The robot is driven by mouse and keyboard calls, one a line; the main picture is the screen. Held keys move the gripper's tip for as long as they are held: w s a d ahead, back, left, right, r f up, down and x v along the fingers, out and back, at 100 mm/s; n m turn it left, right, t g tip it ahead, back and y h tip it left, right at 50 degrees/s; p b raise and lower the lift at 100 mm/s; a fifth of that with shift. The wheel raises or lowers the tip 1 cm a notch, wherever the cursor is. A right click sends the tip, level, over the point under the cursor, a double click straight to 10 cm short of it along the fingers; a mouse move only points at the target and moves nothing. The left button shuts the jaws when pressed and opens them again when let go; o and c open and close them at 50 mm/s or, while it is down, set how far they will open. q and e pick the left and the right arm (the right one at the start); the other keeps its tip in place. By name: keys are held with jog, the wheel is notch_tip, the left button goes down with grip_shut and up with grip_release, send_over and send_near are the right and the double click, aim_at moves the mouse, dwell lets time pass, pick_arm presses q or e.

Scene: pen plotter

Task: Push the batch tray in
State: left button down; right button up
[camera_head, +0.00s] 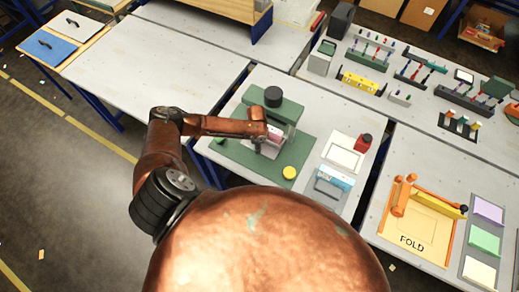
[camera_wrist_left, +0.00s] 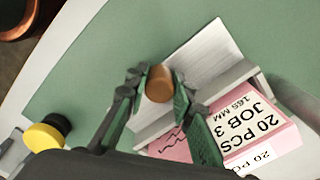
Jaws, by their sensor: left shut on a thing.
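My left gripper (camera_wrist_left: 158,98) is shut on a brown round knob (camera_wrist_left: 159,80) on the grey metal batch tray (camera_wrist_left: 213,50). A pink block (camera_wrist_left: 265,135), labelled "20 PCS JOB 3" and "165 MM", lies beside the knob in the wrist view. In the head view the left gripper (camera_head: 262,147) is at the front of a green machine (camera_head: 285,108) with a black cylinder on top. The pink block shows small there (camera_head: 275,132). My left arm hides part of the tray in that view. My right gripper is not in view.
A yellow button (camera_head: 290,172) stands on the green mat right of the gripper. An orange "FOLD" board (camera_head: 420,222) is on the neighbouring table. The left table (camera_head: 160,72) is bare.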

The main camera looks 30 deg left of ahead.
pick_arm(q)
jog(key=c, duration=1.7)
grip_release()
jog(key=shift+o, duration=0.2)
notch_tip(320, 180, up, 12)
